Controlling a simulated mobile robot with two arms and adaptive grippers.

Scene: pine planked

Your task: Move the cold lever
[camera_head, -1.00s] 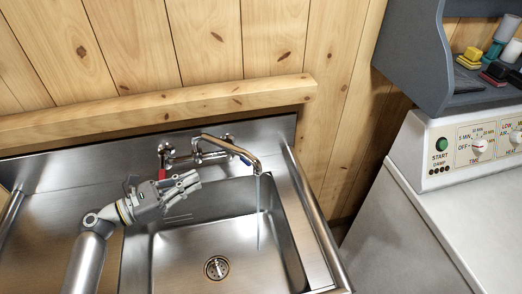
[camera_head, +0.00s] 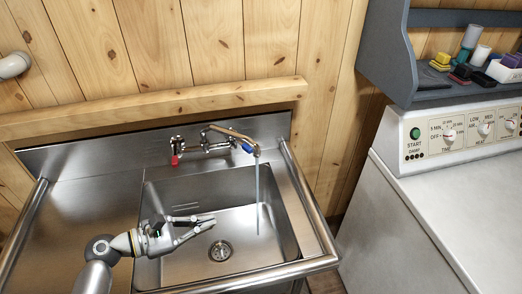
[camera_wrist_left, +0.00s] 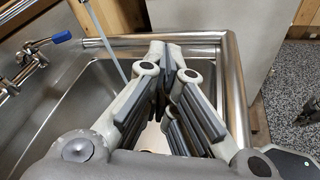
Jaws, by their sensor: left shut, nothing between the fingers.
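The cold lever (camera_head: 247,147) has a blue grip and sits at the right end of the wall faucet (camera_head: 212,144). It also shows at upper left in the left wrist view (camera_wrist_left: 62,37). A red-gripped lever (camera_head: 175,160) hangs downward at the faucet's left end. A thin stream of water (camera_head: 257,190) runs from the spout into the sink. My left gripper (camera_head: 212,222) is shut and empty over the basin, near the drain, below and apart from both levers. In the left wrist view its fingers (camera_wrist_left: 168,62) are close together. My right gripper is not in view.
The steel sink basin (camera_head: 283,225) has a raised rounded rim on the right. A wooden rail (camera_head: 150,110) runs along the wall above the faucet. A white machine with knobs (camera_head: 450,140) and a grey shelf (camera_head: 385,50) stand at right. The left drainboard is clear.

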